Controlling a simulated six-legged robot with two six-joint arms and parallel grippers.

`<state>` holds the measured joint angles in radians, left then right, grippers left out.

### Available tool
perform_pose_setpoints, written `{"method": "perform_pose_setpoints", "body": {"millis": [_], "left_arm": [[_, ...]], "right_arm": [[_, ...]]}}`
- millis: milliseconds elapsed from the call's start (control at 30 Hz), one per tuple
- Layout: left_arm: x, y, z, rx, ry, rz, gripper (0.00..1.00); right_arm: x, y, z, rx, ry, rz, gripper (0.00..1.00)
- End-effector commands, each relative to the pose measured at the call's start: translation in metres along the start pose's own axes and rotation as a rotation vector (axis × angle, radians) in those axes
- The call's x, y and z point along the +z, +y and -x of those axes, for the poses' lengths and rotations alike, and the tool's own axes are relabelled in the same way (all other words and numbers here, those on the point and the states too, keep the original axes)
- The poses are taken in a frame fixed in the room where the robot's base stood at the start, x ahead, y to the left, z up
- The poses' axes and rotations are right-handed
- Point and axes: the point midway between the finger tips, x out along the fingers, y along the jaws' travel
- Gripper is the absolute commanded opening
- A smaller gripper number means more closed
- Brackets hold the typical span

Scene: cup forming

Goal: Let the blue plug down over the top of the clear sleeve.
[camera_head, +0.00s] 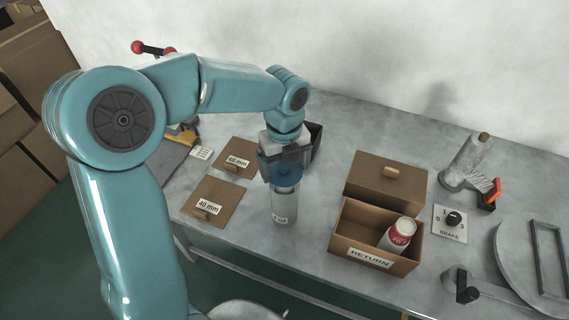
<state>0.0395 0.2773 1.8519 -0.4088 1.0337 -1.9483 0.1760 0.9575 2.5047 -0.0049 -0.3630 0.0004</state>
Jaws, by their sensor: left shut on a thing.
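My left arm comes in from the left, and its gripper (286,158) points down over the table. The gripper is shut on the blue plug (283,172), which shows just below the dark fingers. The clear sleeve (285,204) stands upright on the table directly under the plug, with a small label near its foot. Plug and sleeve line up closely in this view. I cannot tell whether the plug touches the sleeve's rim or is a little above it. My right gripper is not in view.
A dark bin is partly hidden behind the gripper. The RETURN box (346,239) holds a red-and-white can (398,235).

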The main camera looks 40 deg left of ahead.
Motion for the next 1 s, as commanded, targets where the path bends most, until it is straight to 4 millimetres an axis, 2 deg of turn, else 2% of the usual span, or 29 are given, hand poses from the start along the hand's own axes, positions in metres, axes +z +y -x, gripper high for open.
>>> {"method": "perform_pose_setpoints", "body": {"millis": [433, 1000], "left_arm": [[0.000, 0.000, -0.001, 0.000, 0.000, 0.000, 0.60], [0.000, 0.000, -0.015, 0.000, 0.000, 0.000, 0.60]], "right_arm": [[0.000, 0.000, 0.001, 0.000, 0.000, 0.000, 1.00], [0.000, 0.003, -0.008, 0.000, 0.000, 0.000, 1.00]]}}
